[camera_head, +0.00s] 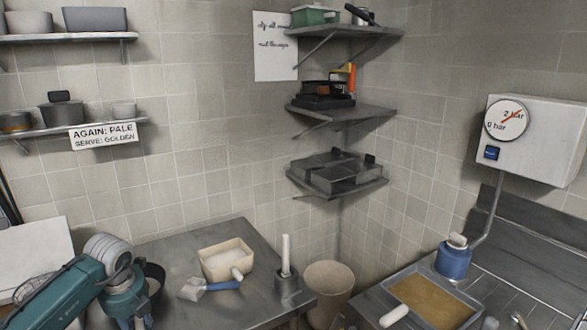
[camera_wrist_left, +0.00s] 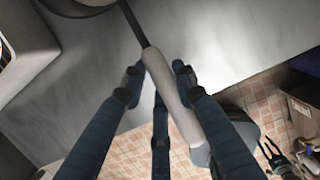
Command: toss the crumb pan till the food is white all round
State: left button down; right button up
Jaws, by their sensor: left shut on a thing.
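My left gripper (camera_wrist_left: 160,85) is shut on a pale handle (camera_wrist_left: 170,90) in the left wrist view. A dark rod joins this handle to a round dark pan at the top edge (camera_wrist_left: 88,8), with something white in it. Most of the pan is out of frame, so I cannot tell the food in it. In the head view a dark pan (camera_head: 155,275) shows partly behind my teal left arm at the lower left. What looks like my right gripper (camera_wrist_left: 270,147) is small at the lower right of the wrist view, its two dark fingers apart.
A cream tub (camera_head: 248,248) with white contents, a blue-handled scoop (camera_head: 222,286) and a holder with a white stick (camera_head: 286,285) are on the counter. A bin (camera_head: 328,290) is beside it. A tray of brown contents (camera_head: 469,318) and a blue canister (camera_head: 454,263) are right.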

pick_arm(q)
jog(key=shift+w+a+p+v, duration=0.1)
jog(key=shift+w+p+v, duration=0.1)
jog(key=shift+p+v, duration=0.55)
jog(key=shift+w+a+p+v, duration=0.15)
jog(key=shift+p+v, duration=0.25)
jog(key=shift+v, duration=0.55)
jog(key=shift+r, duration=0.1)
jog(key=shift+s+a, duration=0.1)
jog(key=shift+a, duration=0.15)
jog(key=shift+s+d+f+t+b, duration=0.2)
jog(key=shift+s+d, duration=0.1)
jog(key=shift+s, duration=0.2)
jog(key=shift+s+d+f+t+b, duration=0.1)
jog(key=shift+s+d+f, duration=0.1)
jog(key=shift+s+d, duration=0.25)
jog(key=shift+a, duration=0.1)
